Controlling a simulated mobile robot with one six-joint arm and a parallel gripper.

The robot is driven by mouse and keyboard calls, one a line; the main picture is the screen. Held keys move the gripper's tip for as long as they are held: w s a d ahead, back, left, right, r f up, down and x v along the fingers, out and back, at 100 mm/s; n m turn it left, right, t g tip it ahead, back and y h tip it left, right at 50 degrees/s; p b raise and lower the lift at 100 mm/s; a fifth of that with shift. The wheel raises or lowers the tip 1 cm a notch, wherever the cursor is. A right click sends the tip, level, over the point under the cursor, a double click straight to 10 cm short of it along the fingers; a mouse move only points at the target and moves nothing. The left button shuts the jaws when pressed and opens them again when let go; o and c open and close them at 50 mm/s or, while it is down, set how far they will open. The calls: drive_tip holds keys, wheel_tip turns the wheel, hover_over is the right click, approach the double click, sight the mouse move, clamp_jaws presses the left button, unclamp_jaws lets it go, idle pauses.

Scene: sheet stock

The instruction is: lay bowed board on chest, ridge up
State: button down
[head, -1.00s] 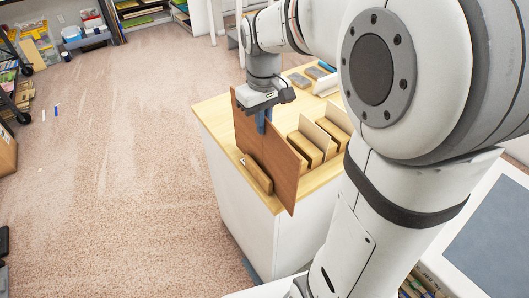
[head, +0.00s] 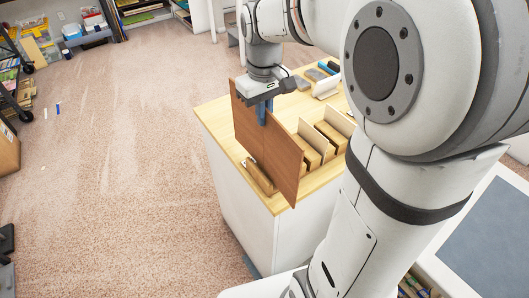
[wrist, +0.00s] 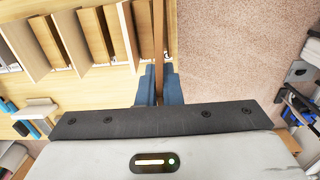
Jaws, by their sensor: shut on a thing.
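The reddish-brown board (head: 277,152) is a thin sheet standing on edge, upright, over the front left part of a white cabinet's pale wooden top (head: 213,118). My gripper (head: 262,112) is shut on its upper edge. In the wrist view the board (wrist: 158,35) shows edge-on between the two blue fingers of my gripper (wrist: 159,88). Its bow and the side of its ridge are not clear. A white unit with a grey top (head: 490,235) stands at the lower right. I cannot tell which of these two is the chest.
Wooden blocks with thin upright dividers (head: 318,147) stand right of the board. A small wooden block (head: 257,178) lies at its left, close to it. Grey blocks (head: 316,74) lie at the back. Open carpet (head: 120,170) spreads to the left.

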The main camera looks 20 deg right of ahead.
drive_tip(key=shift+r+p, duration=3.95)
drive_tip(key=shift+r, duration=1.35)
